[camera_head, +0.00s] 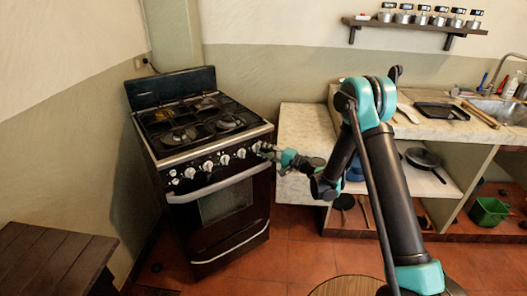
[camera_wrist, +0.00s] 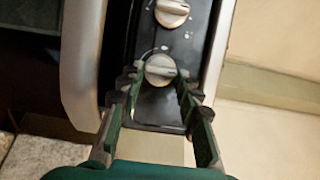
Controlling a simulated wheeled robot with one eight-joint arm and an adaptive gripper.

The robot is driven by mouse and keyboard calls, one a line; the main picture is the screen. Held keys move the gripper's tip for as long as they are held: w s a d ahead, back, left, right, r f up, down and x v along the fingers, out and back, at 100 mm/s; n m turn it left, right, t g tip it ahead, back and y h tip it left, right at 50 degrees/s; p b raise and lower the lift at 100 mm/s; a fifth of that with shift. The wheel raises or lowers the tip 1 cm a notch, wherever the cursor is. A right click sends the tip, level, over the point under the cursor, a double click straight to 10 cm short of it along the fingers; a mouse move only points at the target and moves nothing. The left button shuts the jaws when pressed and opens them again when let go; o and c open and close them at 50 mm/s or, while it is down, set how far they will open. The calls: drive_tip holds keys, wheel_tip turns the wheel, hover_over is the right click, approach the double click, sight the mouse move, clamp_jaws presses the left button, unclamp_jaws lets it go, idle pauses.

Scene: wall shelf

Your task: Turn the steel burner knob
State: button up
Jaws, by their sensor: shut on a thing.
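The stove (camera_head: 212,215) stands against the wall at the left, with a row of steel burner knobs along its dark front panel. My gripper (camera_head: 266,150) is at the right end of this row. In the wrist view, the end knob (camera_wrist: 160,69) sits between the two fingers of my gripper (camera_wrist: 160,80), which are shut on it. Part of its sides is hidden by the fingertips. Another knob (camera_wrist: 172,12) is beside it, clear of the fingers. The oven handle (camera_wrist: 83,60) runs along the left of the wrist view.
The marble counter (camera_head: 305,125) is close to the stove's right side. A dark pan (camera_head: 423,158) lies on the lower shelf, and a wooden bench (camera_head: 50,260) is at the front left. A wall shelf (camera_head: 415,25) holds several small pots. The tiled floor before the stove is clear.

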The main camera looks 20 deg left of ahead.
drive_tip(key=o, duration=1.2)
drive_tip(key=shift+c, duration=0.2)
wheel_tip(320, 180, up, 10)
